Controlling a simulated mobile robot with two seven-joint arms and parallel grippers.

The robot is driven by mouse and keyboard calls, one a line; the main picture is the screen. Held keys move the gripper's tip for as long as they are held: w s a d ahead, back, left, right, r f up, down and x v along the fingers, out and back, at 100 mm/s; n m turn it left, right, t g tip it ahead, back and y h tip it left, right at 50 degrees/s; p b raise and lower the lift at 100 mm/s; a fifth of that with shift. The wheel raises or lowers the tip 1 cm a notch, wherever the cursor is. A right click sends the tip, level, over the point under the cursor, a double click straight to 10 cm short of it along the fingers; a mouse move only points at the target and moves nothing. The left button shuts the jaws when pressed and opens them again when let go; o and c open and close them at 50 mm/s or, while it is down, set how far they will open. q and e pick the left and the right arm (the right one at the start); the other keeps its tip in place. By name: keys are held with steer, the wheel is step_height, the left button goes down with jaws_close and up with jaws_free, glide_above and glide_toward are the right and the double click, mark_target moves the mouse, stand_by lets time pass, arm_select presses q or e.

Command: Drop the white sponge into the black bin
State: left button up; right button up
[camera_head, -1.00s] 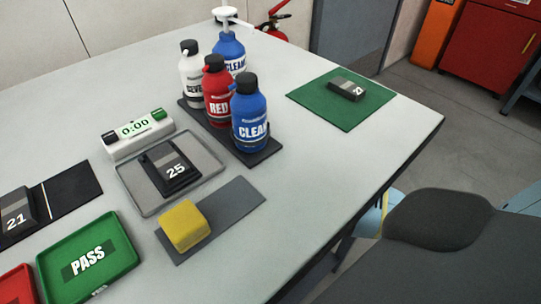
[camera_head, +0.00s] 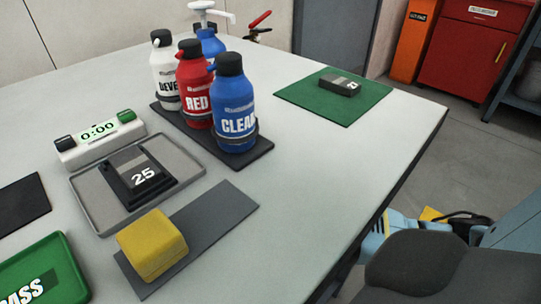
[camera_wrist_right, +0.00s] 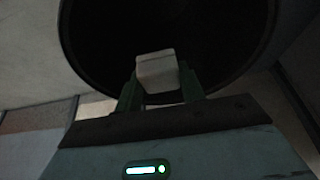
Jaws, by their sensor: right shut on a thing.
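The white sponge (camera_wrist_right: 157,70) is a small pale block in the right wrist view. My right gripper (camera_wrist_right: 160,86) is shut on it, with one dark green finger on each side. The round black bin (camera_wrist_right: 215,38) fills the upper part of that view behind the sponge, its inside very dark. The sponge shows against the bin's opening near the rim's lower edge; its height relative to the rim is hard to tell. The bin and the white sponge are not seen in the head view. My left gripper is in neither view.
The table holds a yellow block (camera_head: 152,244) on a grey mat (camera_head: 222,212), a grey tray (camera_head: 84,199) with a black device marked 25 (camera_head: 137,177), a timer (camera_head: 99,139), several bottles (camera_head: 237,112) and a green mat (camera_head: 300,95). A red cabinet (camera_head: 465,60) stands beyond.

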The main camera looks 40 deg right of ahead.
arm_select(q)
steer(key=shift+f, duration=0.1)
arm_select(e)
steer(key=o, duration=0.6)
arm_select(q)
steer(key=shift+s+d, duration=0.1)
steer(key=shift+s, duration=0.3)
arm_select(e)
steer(key=o, duration=0.4)
arm_select(q)
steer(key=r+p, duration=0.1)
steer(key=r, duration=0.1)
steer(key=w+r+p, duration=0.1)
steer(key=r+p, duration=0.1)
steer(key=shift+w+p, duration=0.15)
steer(key=shift+p, duration=0.15)
arm_select(e)
steer(key=v, duration=0.7)
steer(key=shift+s+r, duration=0.15)
steer(key=shift+r, duration=0.2)
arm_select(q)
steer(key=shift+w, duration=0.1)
